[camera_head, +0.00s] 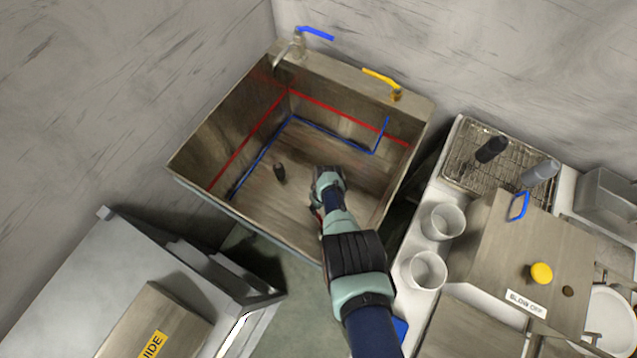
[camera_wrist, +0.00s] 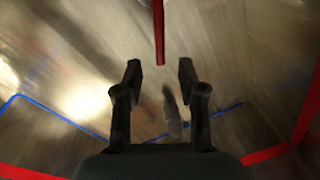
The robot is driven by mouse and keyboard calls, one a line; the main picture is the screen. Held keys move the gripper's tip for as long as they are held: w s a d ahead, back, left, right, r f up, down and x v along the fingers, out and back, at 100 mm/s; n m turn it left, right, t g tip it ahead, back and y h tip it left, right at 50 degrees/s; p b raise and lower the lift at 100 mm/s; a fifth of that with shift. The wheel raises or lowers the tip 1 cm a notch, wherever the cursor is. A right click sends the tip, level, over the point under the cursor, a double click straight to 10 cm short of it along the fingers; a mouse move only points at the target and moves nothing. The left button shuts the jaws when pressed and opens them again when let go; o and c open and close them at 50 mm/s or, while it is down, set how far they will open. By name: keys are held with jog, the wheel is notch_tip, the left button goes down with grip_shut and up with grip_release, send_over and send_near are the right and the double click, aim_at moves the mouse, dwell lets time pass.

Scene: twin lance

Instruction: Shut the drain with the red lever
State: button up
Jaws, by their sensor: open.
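The red lever (camera_wrist: 158,30) shows in the wrist view as a straight red bar coming in from the top edge. Its lower end is just beyond my gripper's fingertips, roughly midway between them in the picture. My gripper (camera_wrist: 160,74) is open, with nothing between its fingers that I can see held. In the head view a bit of red (camera_head: 318,214) shows beside my wrist, over the sink; the rest is hidden by my arm. The sink (camera_head: 255,205) is a deep metal basin.
A blue-handled tap (camera_head: 315,33) and a yellow lever (camera_head: 381,78) are on the back rim. White cups (camera_head: 441,221) and a wire rack (camera_head: 478,172) are to the right.

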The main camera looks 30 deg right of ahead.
aim_at(318, 215)
jog(key=f+b, duration=0.6)
jog(key=f, duration=0.1)
jog(key=shift+s+a+f, duration=0.1)
jog(key=shift+a, duration=0.25)
grip_shut()
